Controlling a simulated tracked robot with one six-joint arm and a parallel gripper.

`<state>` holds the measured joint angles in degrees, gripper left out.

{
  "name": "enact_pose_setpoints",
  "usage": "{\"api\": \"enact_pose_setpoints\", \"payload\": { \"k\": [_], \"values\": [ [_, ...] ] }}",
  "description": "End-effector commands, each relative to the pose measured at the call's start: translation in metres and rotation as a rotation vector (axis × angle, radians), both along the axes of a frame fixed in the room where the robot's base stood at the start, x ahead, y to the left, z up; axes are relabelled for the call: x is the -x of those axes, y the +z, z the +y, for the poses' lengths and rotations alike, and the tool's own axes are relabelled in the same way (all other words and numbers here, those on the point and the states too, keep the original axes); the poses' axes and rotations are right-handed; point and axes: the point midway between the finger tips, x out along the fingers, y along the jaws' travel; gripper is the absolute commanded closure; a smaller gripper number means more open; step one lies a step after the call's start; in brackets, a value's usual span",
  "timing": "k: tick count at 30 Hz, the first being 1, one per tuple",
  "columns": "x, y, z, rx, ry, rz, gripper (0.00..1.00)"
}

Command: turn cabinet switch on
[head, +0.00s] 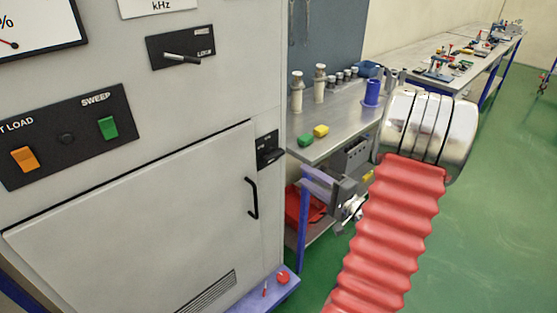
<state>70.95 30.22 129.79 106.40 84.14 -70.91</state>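The grey cabinet (150,195) fills the left of the head view. A black plate high on it carries a switch with a metal lever (182,58), lying nearly level. A lower black panel holds an orange rocker switch (24,159) and a green rocker switch (108,128) under the word SWEEP. A small black latch or switch (270,152) sits at the cabinet's right edge. I cannot tell which one is the cabinet switch. My gripper (325,188) appears right of the cabinet, apart from it, partly hidden behind my red bellows arm. Its opening is unclear.
A black door handle (252,198) sticks out of the cabinet door. A metal workbench (345,120) with cylinders and yellow and green blocks stands behind my gripper. A lavender ledge with a red knob (283,278) is low at the cabinet's corner. Green floor is clear at right.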

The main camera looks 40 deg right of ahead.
Motion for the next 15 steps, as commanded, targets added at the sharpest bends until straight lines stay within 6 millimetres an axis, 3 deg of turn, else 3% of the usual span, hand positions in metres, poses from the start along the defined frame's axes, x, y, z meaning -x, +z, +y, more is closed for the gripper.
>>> {"api": "enact_pose_setpoints", "payload": {
  "k": [15],
  "values": [
    [-0.063,0.000,0.003,0.000,0.004,0.000,0.66]
  ]
}}
